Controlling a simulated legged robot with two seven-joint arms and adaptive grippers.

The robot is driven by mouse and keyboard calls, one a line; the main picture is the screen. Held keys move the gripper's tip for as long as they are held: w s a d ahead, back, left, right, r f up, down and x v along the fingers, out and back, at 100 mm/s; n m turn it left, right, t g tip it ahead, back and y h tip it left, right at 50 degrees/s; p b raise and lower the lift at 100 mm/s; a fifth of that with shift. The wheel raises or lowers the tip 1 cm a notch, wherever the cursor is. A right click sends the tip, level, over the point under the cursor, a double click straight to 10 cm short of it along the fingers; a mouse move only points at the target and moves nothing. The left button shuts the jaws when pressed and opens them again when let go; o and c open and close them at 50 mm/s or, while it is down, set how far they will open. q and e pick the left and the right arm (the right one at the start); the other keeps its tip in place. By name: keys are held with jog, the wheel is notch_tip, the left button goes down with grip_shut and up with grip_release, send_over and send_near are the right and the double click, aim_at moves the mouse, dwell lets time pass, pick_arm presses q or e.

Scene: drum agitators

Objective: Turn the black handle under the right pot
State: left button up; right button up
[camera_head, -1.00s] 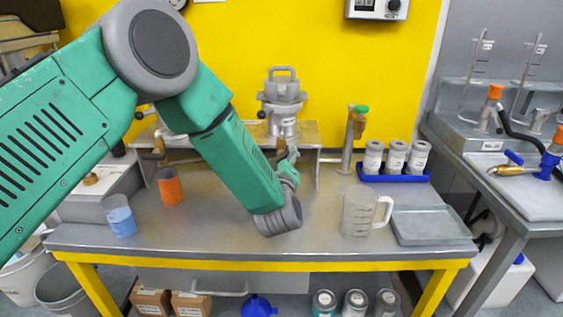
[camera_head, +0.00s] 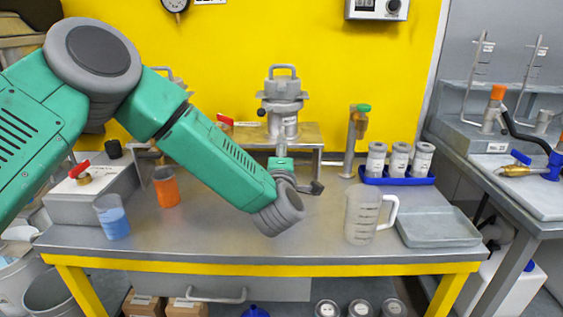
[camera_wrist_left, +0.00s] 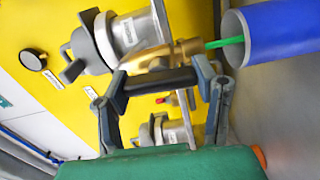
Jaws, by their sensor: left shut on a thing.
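The right pot (camera_head: 282,115) is grey with a loop handle on its lid and stands on a metal stand against the yellow wall. It also shows tilted in the left wrist view (camera_wrist_left: 112,42). My left gripper (camera_wrist_left: 160,84) is shut on the black handle (camera_wrist_left: 160,80), with a finger at each end of it. The handle sits by a brass valve (camera_wrist_left: 162,57) under the pot. In the head view my left gripper (camera_head: 298,182) is below the pot, and my wrist partly hides it. My right gripper is not in view.
A clear jug (camera_head: 360,215), a grey tray (camera_head: 436,228) and a blue rack of jars (camera_head: 397,180) stand to the right. Cups of orange (camera_head: 166,188) and blue liquid (camera_head: 113,218) stand to the left. The front middle of the table is mostly clear.

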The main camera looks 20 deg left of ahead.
pick_arm(q)
jog(key=shift+s+f+n, duration=0.15)
jog(key=shift+f+n, duration=0.2)
jog(key=shift+n, duration=0.05)
jog(key=o, duration=0.9)
jog(key=shift+o, duration=1.4)
jog(key=shift+r, duration=0.15)
jog(key=v, duration=1.2)
